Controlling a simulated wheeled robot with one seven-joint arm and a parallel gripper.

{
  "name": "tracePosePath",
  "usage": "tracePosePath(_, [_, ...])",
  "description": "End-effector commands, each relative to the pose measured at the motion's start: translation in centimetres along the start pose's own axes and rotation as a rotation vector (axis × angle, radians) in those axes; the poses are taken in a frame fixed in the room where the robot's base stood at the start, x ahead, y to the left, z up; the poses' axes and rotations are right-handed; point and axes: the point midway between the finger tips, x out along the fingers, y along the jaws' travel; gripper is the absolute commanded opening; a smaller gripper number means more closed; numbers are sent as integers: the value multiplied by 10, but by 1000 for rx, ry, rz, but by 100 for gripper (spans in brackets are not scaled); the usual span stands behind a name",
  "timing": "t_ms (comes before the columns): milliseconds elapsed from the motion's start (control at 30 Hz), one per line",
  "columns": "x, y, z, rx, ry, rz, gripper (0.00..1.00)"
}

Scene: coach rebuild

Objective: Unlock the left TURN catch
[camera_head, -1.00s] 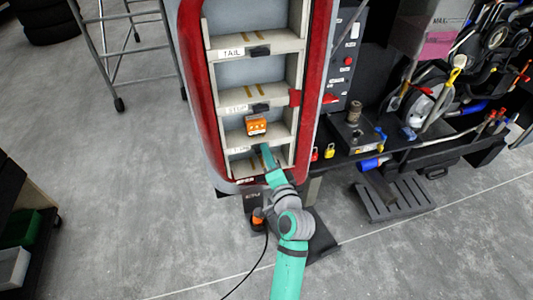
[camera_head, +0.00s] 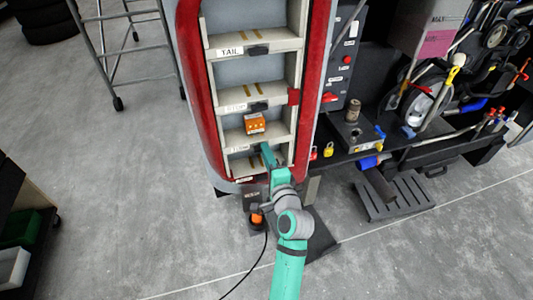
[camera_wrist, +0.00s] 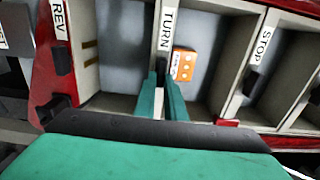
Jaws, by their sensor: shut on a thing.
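The TURN label (camera_wrist: 167,28) sits on a cream divider of the red-framed lamp housing, and it also shows small in the head view (camera_head: 239,149). The black TURN catch (camera_wrist: 161,66) is just past my fingertips in the wrist view, mostly hidden by them. My gripper (camera_wrist: 163,82) has its two teal fingers close together, shut on the catch. In the head view my gripper (camera_head: 268,152) reaches into the lower part of the housing and hides the catch.
An orange lamp block (camera_head: 254,123) sits in the housing close to my gripper. Other black catches are by the STOP label (camera_wrist: 264,46) and REV label (camera_wrist: 59,18). A cluttered black bench (camera_head: 350,155) stands at right.

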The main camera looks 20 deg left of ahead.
Motion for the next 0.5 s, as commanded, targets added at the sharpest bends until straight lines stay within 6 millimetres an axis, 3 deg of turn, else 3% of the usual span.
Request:
tracePosePath(133, [0, 1, -2, 1, 3, 2, 0])
tracePosePath(167, [0, 1, -2, 1, 3, 2, 17])
tracePosePath(200, [1, 1, -1, 0, 2, 2, 27])
tracePosePath(233, [1, 1, -1, 0, 2, 1, 29])
tracePosePath(500, [1, 0, 1, -1, -1, 1, 29])
